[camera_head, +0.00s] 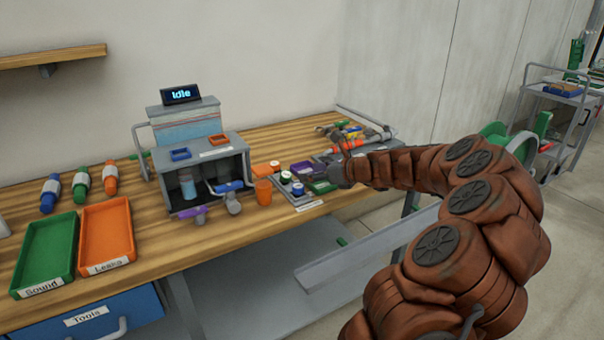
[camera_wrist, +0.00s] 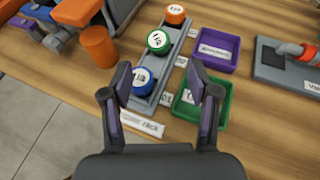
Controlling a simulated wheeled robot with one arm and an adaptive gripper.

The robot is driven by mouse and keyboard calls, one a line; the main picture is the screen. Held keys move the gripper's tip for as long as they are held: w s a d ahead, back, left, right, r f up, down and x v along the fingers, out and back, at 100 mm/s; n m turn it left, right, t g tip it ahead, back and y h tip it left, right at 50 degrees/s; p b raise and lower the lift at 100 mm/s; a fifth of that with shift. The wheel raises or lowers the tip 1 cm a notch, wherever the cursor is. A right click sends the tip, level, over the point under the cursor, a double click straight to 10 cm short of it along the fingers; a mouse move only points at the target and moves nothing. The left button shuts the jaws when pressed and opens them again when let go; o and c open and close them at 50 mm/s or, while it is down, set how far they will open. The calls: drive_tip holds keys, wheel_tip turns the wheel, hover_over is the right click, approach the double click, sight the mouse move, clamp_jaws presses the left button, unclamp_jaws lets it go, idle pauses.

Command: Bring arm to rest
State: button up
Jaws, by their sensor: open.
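My arm (camera_head: 470,205) reaches in from the right in the head view and ends over the right part of the wooden bench. My gripper (camera_head: 338,160) is small there, above the bench near the coloured trays. In the wrist view my gripper (camera_wrist: 163,95) has its two fingers wide apart with nothing between them. Below and beyond the fingers is a grey rack (camera_wrist: 146,105) holding an orange-topped, a green-topped and a blue-topped round piece. A green tray (camera_wrist: 222,118) lies partly behind the right finger.
The fertigation skid (camera_head: 205,150) stands left of my gripper, its display reading "Idle". An orange cup (camera_head: 263,191) stands beside it. A purple tray (camera_wrist: 232,52) lies beside the rack. The green "Sound" tray (camera_head: 45,288) and orange "Leaks" tray (camera_head: 107,268) lie at the left. A cart (camera_head: 560,120) stands far right.

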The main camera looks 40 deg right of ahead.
drive_tip(key=shift+v, duration=1.15)
